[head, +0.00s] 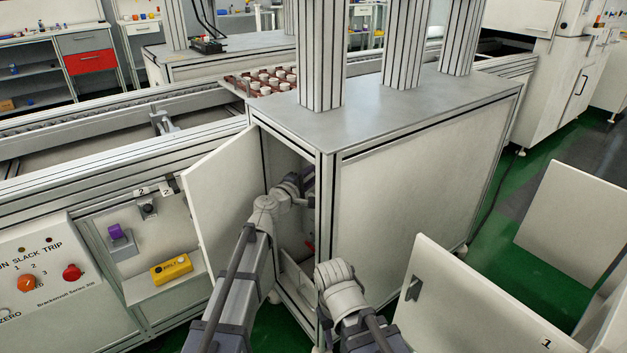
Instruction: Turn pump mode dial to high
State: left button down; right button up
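No dial marked as the pump mode dial can be made out. The open cabinet (272,150) in the middle has a dark interior, mostly hidden by its frame and my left arm. A small red part (309,246) shows low inside it. My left arm reaches through the cabinet opening; its gripper (308,180) is partly hidden behind the cabinet's corner post, and its fingers cannot be made out. My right arm's wrist is in front of the cabinet's lower corner; its gripper fingers do not show.
The cabinet's white door (222,195) stands open to the left. A loose-standing white panel (470,305) is at the lower right. A control panel (45,285) with an orange knob (27,283) and red knob (72,272) is at the far left. A yellow box (171,269) sits beside it.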

pick_arm(q)
jog(key=shift+w+a+f+m+t+h+b, duration=0.25)
jog(key=shift+m+h+b, duration=0.45)
jog(key=shift+m+b, duration=1.05)
jog(key=shift+s+d+f+m+t+h+b, duration=0.1)
jog(key=shift+s+d+m+t+h+b, duration=0.45)
jog(key=shift+m, duration=1.95)
jog(key=shift+w+a+f+m+t+h+b, duration=0.1)
jog(key=shift+w+a+m+h+b, duration=0.55)
jog(key=shift+m+b, duration=1.25)
jog(key=shift+s+d+m+h, duration=0.3)
jog(key=shift+m+h, duration=0.1)
jog(key=shift+m, duration=0.15)
jog(key=c, duration=0.6)
grip_release()
jog(key=shift+o, duration=0.2)
jog(key=shift+a, duration=0.1)
jog(key=b+v, duration=0.2)
jog(key=v, duration=0.5)
jog(key=shift+s+a, duration=0.15)
jog(key=shift+s, duration=0.1)
jog(key=shift+f, duration=0.1)
